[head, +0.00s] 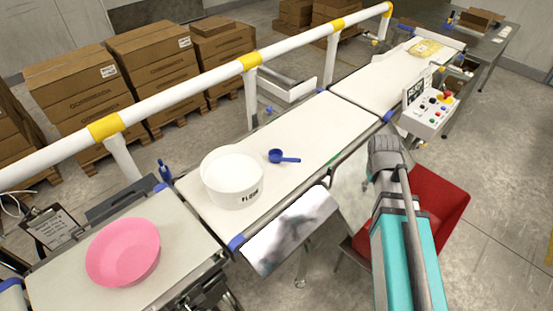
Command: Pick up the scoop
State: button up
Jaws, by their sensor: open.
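The blue scoop (276,156) lies on the white belt (325,125) in the head view, with its round bowl at the left and its short handle pointing right. It is just behind and right of a white round tub (233,180) marked "FLOUR", apart from it. My teal and grey arm rises at the right, in front of the belt and away from the scoop. My gripper cannot be made out; only arm links and a grey joint show. Nothing touches the scoop.
A pink bowl (123,252) sits on the near left belt section. A white and yellow rail (190,89) runs behind the belt. A control box (431,118) stands on the right side, and a red bin (435,205) is behind my arm. The belt right of the scoop is clear.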

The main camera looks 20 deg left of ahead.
jog(key=w+a+n+t, duration=0.1)
jog(key=w+a+n, duration=0.15)
jog(key=a, duration=0.55)
jog(key=w+a+n+t, duration=0.1)
jog(key=a+n, duration=0.3)
jog(key=a, duration=0.3)
jog(key=n+t+y, duration=0.1)
jog(key=n+t, duration=0.1)
jog(key=n, duration=0.4)
send_near(289, 159)
jog(key=v, duration=0.3)
jog(key=shift+w+a+f+m, duration=0.1)
jog(key=shift+a+m, duration=0.1)
jog(key=shift+m, duration=0.05)
jog(key=shift+f+b, duration=0.1)
jog(key=shift+b, duration=0.25)
jog(key=b+x, duration=0.6)
jog(key=x, duration=0.1)
jog(key=shift+w+f+b, duration=0.15)
jog(key=shift+f+b, duration=0.15)
jog(key=shift+b, duration=0.1)
jog(key=shift+w+f+b, duration=0.2)
jog(key=shift+f+b, duration=0.1)
jog(key=shift+f, duration=0.05)
jog(key=shift+b+x, duration=2.3)
jog(key=shift+x, duration=0.3)
jog(key=shift+d, duration=0.2)
